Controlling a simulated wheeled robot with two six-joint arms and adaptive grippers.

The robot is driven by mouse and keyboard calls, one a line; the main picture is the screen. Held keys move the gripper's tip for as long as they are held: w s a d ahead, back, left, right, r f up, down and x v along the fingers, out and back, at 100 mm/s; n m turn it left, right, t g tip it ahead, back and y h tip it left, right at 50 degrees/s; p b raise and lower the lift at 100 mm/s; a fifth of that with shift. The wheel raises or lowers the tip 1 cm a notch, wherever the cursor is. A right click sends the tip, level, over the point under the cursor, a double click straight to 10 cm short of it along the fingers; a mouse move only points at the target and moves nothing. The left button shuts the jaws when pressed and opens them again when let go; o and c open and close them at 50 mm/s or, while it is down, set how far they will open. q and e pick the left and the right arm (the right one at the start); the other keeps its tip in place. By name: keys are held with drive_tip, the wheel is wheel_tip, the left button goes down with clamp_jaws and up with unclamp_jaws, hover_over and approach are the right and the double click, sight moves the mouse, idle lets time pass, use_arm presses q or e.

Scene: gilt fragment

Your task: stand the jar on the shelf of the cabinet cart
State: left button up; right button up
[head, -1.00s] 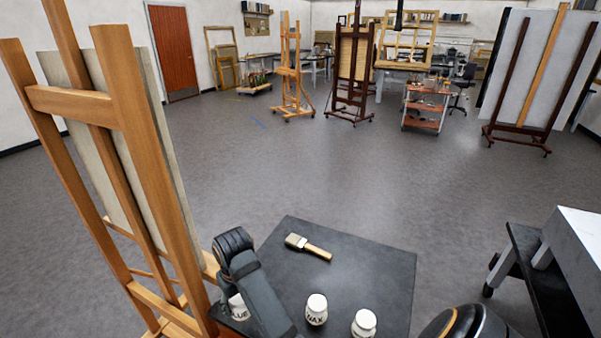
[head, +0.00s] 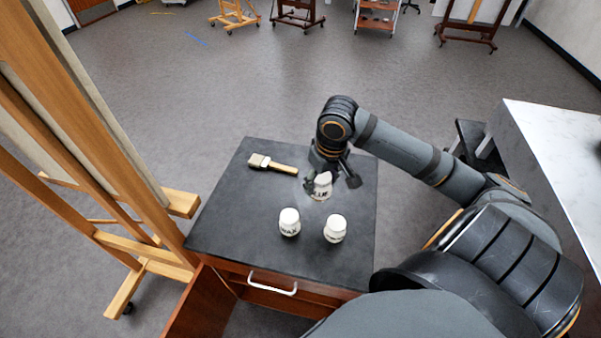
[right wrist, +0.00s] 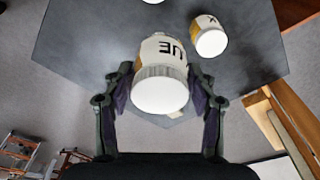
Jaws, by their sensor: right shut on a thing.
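A white jar (head: 322,187) with dark lettering ending in "UE" is held in my right gripper (head: 331,183), which is shut on it with one finger on each side. It appears over the back right part of the black cart top (head: 260,222); whether it touches the top is hard to tell. In the right wrist view the jar (right wrist: 162,70) sits between the fingers (right wrist: 160,100), its ridged lid towards the camera. The cabinet cart has a reddish-brown body, a drawer with a white handle (head: 273,284) and an opening below it. The shelf is not clearly visible. My left gripper is not in view.
A WAX jar (head: 289,222) and another white jar (head: 335,229) stand near the front of the cart top. A brush (head: 272,164) lies at the back left. A wooden easel (head: 105,150) stands close on the left, a white-topped table (head: 555,150) on the right.

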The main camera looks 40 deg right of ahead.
drive_tip(key=shift+w+d+f, duration=0.1)
drive_tip(key=shift+w, duration=0.15)
drive_tip(key=w+d+f, duration=0.2)
drive_tip(key=w+f, duration=0.1)
drive_tip(key=w+d+f+p, duration=0.1)
drive_tip(key=w+d+f, duration=0.2)
drive_tip(key=w, duration=0.1)
drive_tip(key=w+d+f, duration=0.2)
drive_tip(key=w+f, duration=0.1)
drive_tip(key=shift+w+d, duration=0.2)
drive_tip(key=shift+w, duration=0.15)
drive_tip(key=shift+w+d+f, duration=0.1)
drive_tip(key=shift+w+f, duration=0.05)
drive_tip(key=shift+f, duration=0.15)
wheel_tip(320, 180, down, 3)
drive_tip(key=shift+f+p, duration=0.1)
drive_tip(key=shift+p, duration=0.8)
drive_tip(key=shift+d, duration=0.1)
drive_tip(key=shift+f, duration=0.15)
drive_tip(key=o, duration=1.3)
